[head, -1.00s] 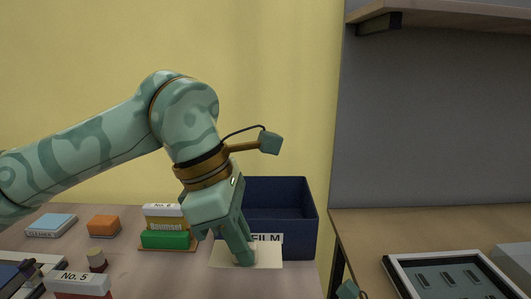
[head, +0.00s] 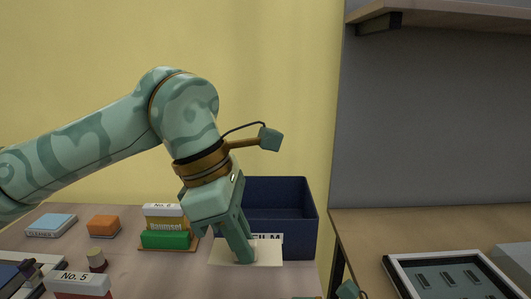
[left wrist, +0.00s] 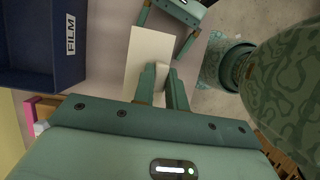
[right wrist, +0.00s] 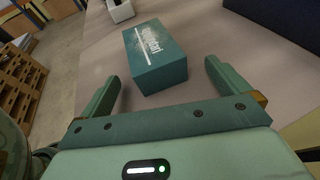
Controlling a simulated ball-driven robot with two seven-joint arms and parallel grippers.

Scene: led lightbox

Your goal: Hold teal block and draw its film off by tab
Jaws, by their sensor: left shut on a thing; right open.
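The teal block (right wrist: 157,58) lies on the table in the right wrist view, with pale print on its top face. My right gripper (right wrist: 160,85) is open, with its fingers to either side of the block's near end; contact is not clear. My left gripper (left wrist: 165,75) is shut on a small pale thing (left wrist: 161,72), over a cream sheet (left wrist: 148,45). In the head view, my left gripper (head: 244,262) is low over the cream sheet (head: 270,256), in front of the navy bin. I cannot make out a film edge or tab on the block.
The navy bin (head: 308,218) is labelled FILM and also shows in the left wrist view (left wrist: 35,70). An orange block (head: 104,226), a blue cleaner box (head: 52,225), a green block (head: 165,239) and a No. 5 box (head: 77,284) stand to the left. A framed panel (head: 450,275) lies on the right table.

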